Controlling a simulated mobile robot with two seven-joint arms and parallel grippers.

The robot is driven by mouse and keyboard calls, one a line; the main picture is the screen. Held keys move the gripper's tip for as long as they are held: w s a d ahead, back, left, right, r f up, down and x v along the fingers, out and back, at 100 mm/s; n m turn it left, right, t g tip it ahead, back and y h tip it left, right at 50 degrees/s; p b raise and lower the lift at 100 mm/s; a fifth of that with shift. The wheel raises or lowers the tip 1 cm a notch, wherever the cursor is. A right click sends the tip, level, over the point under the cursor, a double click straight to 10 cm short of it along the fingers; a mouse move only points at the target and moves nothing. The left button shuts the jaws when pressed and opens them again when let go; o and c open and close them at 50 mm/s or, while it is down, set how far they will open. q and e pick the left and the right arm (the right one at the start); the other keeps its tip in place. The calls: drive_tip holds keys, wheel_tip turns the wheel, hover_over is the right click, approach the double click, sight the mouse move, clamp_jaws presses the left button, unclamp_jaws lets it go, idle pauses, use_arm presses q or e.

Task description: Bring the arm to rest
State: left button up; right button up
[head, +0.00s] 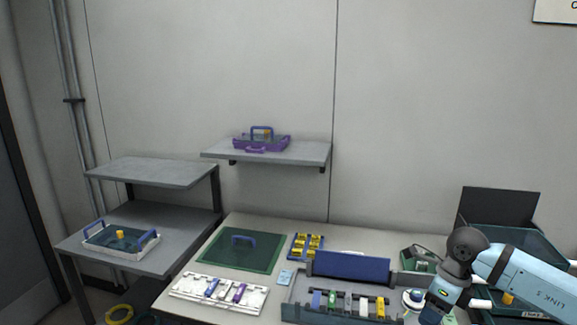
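My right arm (525,283) comes in from the right, over the right end of the workbench (205,308). Its wrist bends down, and the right gripper (432,317) is at the bottom edge of the head view, beside the grey open case (296,297). Its fingertips are cut off or too small to make out. I cannot tell whether it holds anything. My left arm and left gripper are not in view.
Dark bins (530,243) stand at right. A purple caddy (262,144) sits on the wall shelf (313,152); a white-blue caddy (100,239) sits on the left table (185,240).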

drive_tip(key=s+a+f+m+t+y, duration=0.1)
drive_tip(key=s+a+m+y, duration=0.3)
drive_tip(key=a+y, duration=0.55)
drive_tip(key=s+a+m+y, duration=0.3)
drive_tip(key=s+a+y, duration=0.25)
drive_tip(key=a, duration=0.75)
drive_tip(key=s+d+f+m+t+h, duration=0.4)
drive_tip(key=f+m, duration=0.3)
drive_tip(key=m, duration=0.5)
drive_tip(key=s+d+f+m+t+h, duration=0.3)
drive_tip(key=s+f+m+h, duration=0.2)
drive_tip(key=f+m, duration=0.5)
drive_tip(key=s+d+f+m+t+h, duration=0.3)
drive_tip(key=s+f+m+h, duration=0.15)
drive_tip(key=m, duration=0.85)
use_arm(q)
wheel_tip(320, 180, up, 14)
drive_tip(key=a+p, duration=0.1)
drive_tip(key=p, duration=1.5)
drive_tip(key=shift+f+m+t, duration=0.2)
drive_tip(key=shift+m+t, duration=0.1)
use_arm(e)
wheel_tip(320, 180, up, 13)
drive_tip(key=s+d, duration=0.1)
drive_tip(key=shift+s+d+h, duration=0.15)
drive_tip(key=shift+s+h, duration=0.15)
drive_tip(key=shift+h, duration=0.15)
